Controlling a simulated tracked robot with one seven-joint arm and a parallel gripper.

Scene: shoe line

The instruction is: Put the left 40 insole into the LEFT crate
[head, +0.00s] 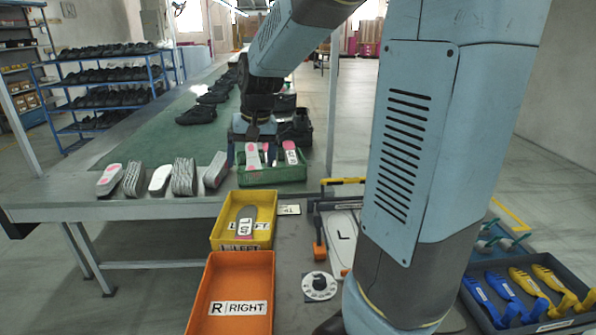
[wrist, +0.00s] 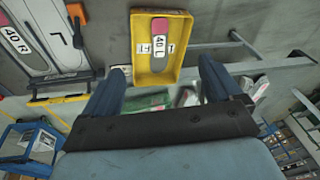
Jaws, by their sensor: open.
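The insole marked 40 L (wrist: 159,42), grey with a pink heel, lies flat inside the yellow LEFT crate (wrist: 139,76). In the head view the same insole (head: 244,222) lies in the yellow crate (head: 266,234), partly over the LEFT label. My gripper (wrist: 162,66) is open, with nothing between its fingers, and apart from the insole. In the head view my gripper (head: 253,135) is over the back of the green crate (head: 272,177), behind the yellow one; its fingertips are hard to make out there.
The orange RIGHT crate (head: 257,265) stands in front and looks empty. The green crate holds several insoles. A board with an L outline (head: 343,245) is on the right; the wrist view shows a 40 R insole (wrist: 20,45) beside it. Several insoles (head: 160,180) line the bench edge.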

